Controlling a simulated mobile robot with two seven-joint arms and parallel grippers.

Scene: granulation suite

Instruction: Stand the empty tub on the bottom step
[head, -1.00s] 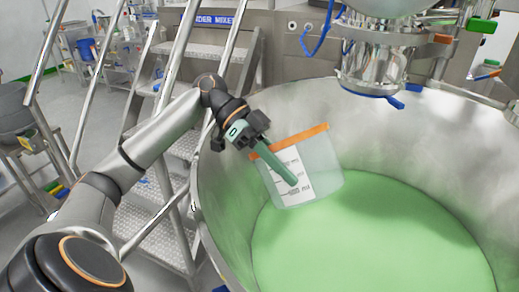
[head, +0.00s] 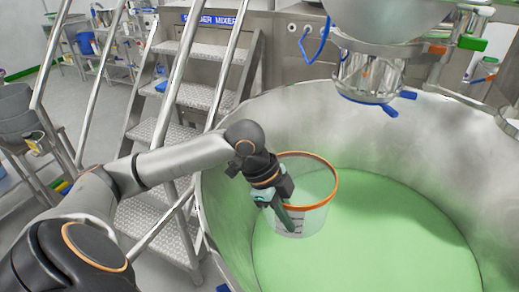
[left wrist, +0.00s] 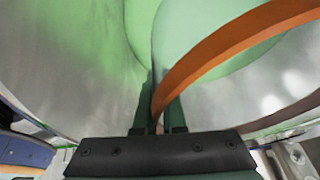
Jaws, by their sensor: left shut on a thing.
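The tub (head: 316,218) is clear with an orange rim and a white label with markings. It is upright or nearly so, inside the large steel bowl, above the green contents. My left gripper (head: 285,218) is shut on the tub's wall at its near left side. In the left wrist view the orange rim of the tub (left wrist: 225,50) passes between the two fingers of my left gripper (left wrist: 160,105). The steps (head: 160,215) stand left of the bowl, with metal treads and rails. The lowest part of the steps is partly hidden by my left arm. My right gripper is not in view.
The steel bowl (head: 432,115) holds green material (head: 385,235) and its wall rises between the tub and the steps. A mixer head with blue handles (head: 372,75) hangs above the bowl's far side. A grey bin (head: 18,120) stands at the far left.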

